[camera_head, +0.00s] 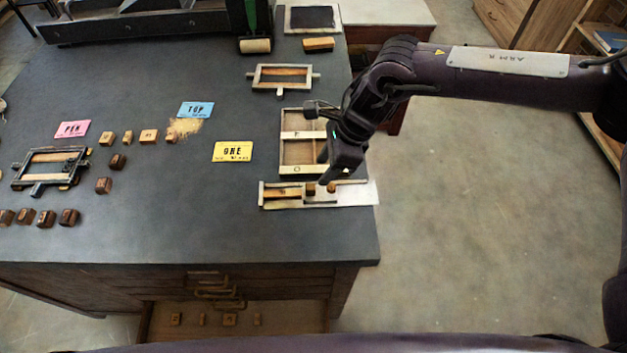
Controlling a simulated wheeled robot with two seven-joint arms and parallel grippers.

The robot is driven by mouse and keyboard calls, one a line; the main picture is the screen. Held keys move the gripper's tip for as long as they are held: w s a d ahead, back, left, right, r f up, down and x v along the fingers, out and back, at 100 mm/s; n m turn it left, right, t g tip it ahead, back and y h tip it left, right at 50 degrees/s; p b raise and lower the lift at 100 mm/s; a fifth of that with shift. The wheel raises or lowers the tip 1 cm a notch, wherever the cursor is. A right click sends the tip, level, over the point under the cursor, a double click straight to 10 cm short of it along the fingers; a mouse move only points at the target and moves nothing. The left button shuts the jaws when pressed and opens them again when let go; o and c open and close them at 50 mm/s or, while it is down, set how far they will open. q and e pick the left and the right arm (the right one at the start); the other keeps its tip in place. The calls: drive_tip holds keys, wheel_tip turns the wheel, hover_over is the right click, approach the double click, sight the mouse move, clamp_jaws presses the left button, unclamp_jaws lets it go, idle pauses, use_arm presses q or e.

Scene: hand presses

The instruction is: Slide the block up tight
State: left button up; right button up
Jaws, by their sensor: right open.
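A narrow pale holder (350,195) lies at the table's front right, with its light strip reaching the right edge. A second small brown block (331,187) is close by, under the fingers. My right gripper (325,180) is open and points down over the holder's right half. I cannot tell whether its fingers touch a block; they partly hide this spot. My left gripper is not in view.
A wooden tray (283,140) stands just behind the holder. Yellow (232,151), blue (195,109) and pink (72,129) cards lie on the dark table. Several small blocks and a frame (20,178) are at the left. The table's middle front is clear; an open drawer (280,318) is below.

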sight(311, 186)
drive_tip(key=p+x, duration=0.2)
drive_tip(key=x, duration=0.4)
drive_tip(key=shift+a, duration=0.15)
drive_tip(key=shift+a+f, duration=0.1)
drive_tip(key=shift+f, duration=0.3)
clamp_jaws()
